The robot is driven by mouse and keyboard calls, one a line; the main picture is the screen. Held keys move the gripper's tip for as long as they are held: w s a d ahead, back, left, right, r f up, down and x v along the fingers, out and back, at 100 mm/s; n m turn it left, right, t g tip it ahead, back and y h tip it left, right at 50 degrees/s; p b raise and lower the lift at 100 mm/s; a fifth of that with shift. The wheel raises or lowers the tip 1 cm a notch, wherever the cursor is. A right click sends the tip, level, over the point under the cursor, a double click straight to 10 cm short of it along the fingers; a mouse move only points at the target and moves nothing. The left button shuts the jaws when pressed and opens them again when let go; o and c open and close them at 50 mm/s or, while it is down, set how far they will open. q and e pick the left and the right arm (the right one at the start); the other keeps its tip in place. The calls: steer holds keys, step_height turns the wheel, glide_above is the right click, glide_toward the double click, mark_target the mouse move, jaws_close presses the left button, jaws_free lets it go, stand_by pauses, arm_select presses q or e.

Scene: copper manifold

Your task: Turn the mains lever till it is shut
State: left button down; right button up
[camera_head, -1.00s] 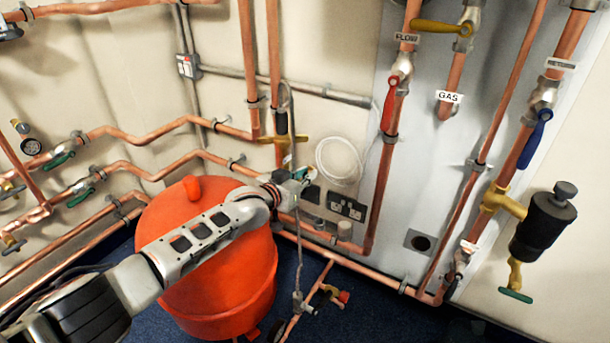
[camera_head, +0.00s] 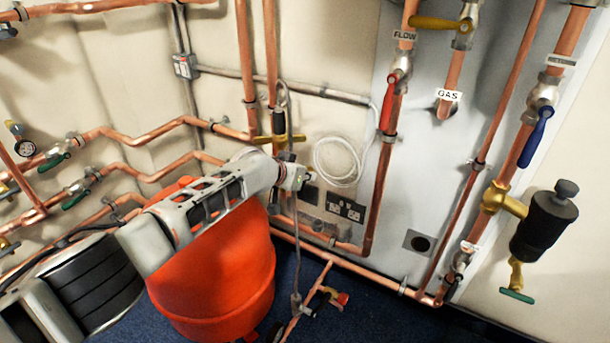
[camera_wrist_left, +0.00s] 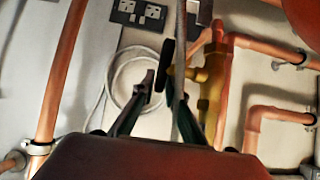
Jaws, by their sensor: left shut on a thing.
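The mains valve is a brass body (camera_head: 284,138) on the copper pipework at centre-left. It also shows in the left wrist view (camera_wrist_left: 210,78), right of my fingers. A dark handle, which I take for the mains lever (camera_wrist_left: 166,62), stands off the brass stem there. My left gripper (camera_head: 303,179) is just below and right of the valve in the head view, its fingers small and partly hidden by the wrist. In the left wrist view the left gripper (camera_wrist_left: 165,92) has its fingers on either side of the dark handle. The exact contact is unclear. My right gripper is not in view.
An orange-red vessel (camera_head: 225,290) stands below my left arm. A coiled white cable (camera_head: 337,162) and black sockets (camera_head: 345,209) are right of the gripper. A grey hose (camera_head: 296,240) hangs close by. Red (camera_head: 388,108) and blue (camera_head: 537,136) levers are farther right.

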arm_select(q)
steer(key=shift+f, duration=0.2)
steer(key=c, duration=2.1)
jaws_free()
steer(key=shift+s+a, duration=0.1)
steer(key=shift+o, duration=0.6)
steer(key=shift+r, duration=0.15)
steer(key=shift+r, duration=0.1)
steer(key=shift+s+a+r, duration=0.2)
steer(key=shift+s+r, duration=0.1)
steer(key=shift+v, duration=1.05)
steer(key=v, duration=0.8)
steer(key=shift+s+a, duration=0.15)
steer(key=shift+s, duration=0.2)
steer(key=shift+r, duration=0.1)
